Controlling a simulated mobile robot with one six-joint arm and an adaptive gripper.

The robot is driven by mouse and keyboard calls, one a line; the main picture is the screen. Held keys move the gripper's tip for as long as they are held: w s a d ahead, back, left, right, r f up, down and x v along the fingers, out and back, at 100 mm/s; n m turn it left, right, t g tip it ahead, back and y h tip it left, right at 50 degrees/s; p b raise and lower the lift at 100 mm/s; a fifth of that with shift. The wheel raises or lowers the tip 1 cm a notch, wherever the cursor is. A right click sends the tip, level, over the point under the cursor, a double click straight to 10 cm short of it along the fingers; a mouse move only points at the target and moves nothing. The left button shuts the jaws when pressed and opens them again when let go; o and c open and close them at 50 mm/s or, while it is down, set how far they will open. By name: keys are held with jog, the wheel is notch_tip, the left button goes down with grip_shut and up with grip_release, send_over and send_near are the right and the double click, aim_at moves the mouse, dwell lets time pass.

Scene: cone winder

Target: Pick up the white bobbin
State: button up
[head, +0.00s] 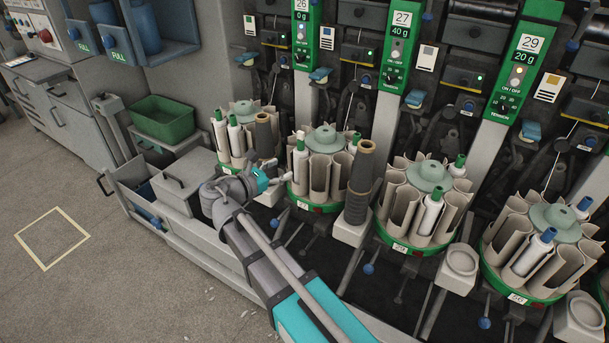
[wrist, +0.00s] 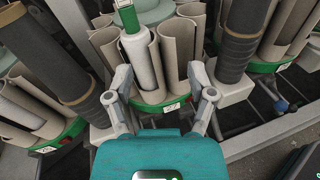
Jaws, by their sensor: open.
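A white bobbin (head: 300,163) with a green top stands upright in a pocket of the round magazine (head: 319,207) in the middle left of the head view. In the wrist view the white bobbin (wrist: 143,62) stands ahead of my gripper, between curved beige pocket walls, slightly left of centre. My gripper (head: 284,179) is in front of that magazine, low and close to it. In the wrist view my gripper (wrist: 160,78) has its fingers spread wide with nothing between them; the bobbin is beyond the tips. Its lower end is partly hidden by the pocket.
More white bobbins stand in neighbouring magazines, such as one (head: 430,214) to the right. Dark cones flank the gripper, one (head: 361,185) on the right and one (head: 265,136) on the left. A green bin (head: 162,120) is at the left.

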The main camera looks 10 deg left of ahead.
aim_at(298, 147)
jog(key=a, duration=0.1)
jog(key=a+n+t, duration=0.1)
jog(key=a+n+b, duration=0.1)
jog(key=shift+s+a+y, duration=0.3)
jog(key=shift+s+a, duration=0.05)
jog(key=shift+a, duration=0.05)
jog(key=shift+x, duration=4.35)
jog(key=shift+r, duration=0.1)
jog(key=shift+x, duration=2.6)
jog(key=shift+w+a+r, duration=0.1)
jog(key=shift+a+r, duration=0.05)
jog(key=shift+a, duration=0.05)
grip_shut()
